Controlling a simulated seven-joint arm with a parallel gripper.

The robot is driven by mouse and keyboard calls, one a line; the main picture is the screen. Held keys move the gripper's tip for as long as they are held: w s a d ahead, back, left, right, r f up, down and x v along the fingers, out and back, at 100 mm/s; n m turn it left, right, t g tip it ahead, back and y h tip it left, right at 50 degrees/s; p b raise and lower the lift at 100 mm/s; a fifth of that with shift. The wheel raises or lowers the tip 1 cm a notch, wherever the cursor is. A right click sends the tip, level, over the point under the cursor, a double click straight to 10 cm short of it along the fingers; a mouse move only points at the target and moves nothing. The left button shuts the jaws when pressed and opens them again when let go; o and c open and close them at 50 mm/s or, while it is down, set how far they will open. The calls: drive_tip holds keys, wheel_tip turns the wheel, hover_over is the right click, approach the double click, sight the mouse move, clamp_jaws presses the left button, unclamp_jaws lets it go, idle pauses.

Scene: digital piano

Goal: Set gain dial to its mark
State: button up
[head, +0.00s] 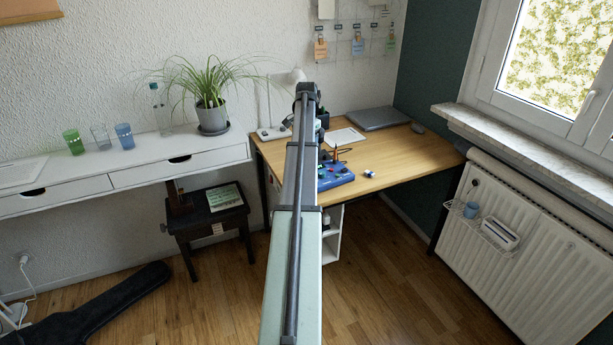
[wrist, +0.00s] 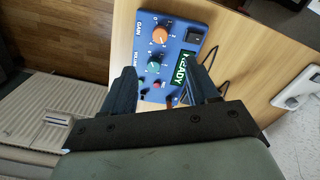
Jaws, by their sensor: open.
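The blue control box (wrist: 185,12) lies on the wooden desk, and its front part also shows in the head view (head: 338,180). In the wrist view its orange gain dial (wrist: 160,35) sits beside the printed word GAIN, with small scale figures around it. Its pointer and mark are too small to read. A green dial (wrist: 153,65) sits beside a second label. A display (wrist: 181,70) reads READY. My gripper (wrist: 163,76) is open, its two dark fingers apart over the box's near part. The orange dial shows beyond the fingertips, clear of them. In the head view my arm hides the gripper.
A red button (wrist: 158,85) and a black switch (wrist: 195,36) are on the box. Dark cables run beside it. In the head view, a laptop (head: 379,118) and a white sheet (head: 345,136) lie farther back on the desk (head: 420,152). The desk's right part is mostly clear.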

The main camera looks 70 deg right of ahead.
wheel_tip(320, 180, down, 14)
drive_tip(key=shift+r, duration=0.15)
idle(0.4)
drive_tip(key=shift+c, duration=0.2)
drive_tip(key=c, duration=1)
